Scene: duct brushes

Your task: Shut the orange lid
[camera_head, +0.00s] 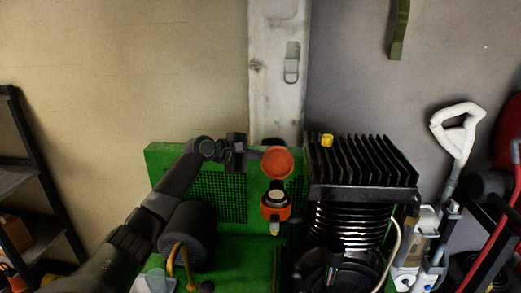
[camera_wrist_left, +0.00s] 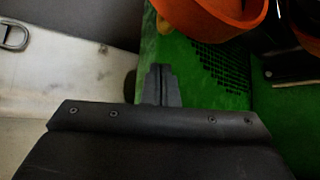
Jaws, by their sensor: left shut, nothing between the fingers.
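The orange lid (camera_head: 277,162) stands raised above an orange-collared filler neck (camera_head: 275,207), with its round face toward the head camera. The neck's pale round top is uncovered. My left gripper (camera_head: 260,156) is at the left side of the lid, shut and empty; whether it touches the lid cannot be told. In the left wrist view, the shut fingers (camera_wrist_left: 161,80) point toward the green panel, and an orange curved rim (camera_wrist_left: 225,14), likely the lid, shows at the top, to the right of the fingertips. My right gripper is not in view.
A green perforated panel (camera_head: 163,157) stands behind the neck. A black finned cylinder head (camera_head: 362,180) stands close on the right. A dark round canister (camera_head: 187,228) lies below my left arm. A pale post (camera_head: 276,70) rises behind. A white-handled tool (camera_head: 459,140) stands far right.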

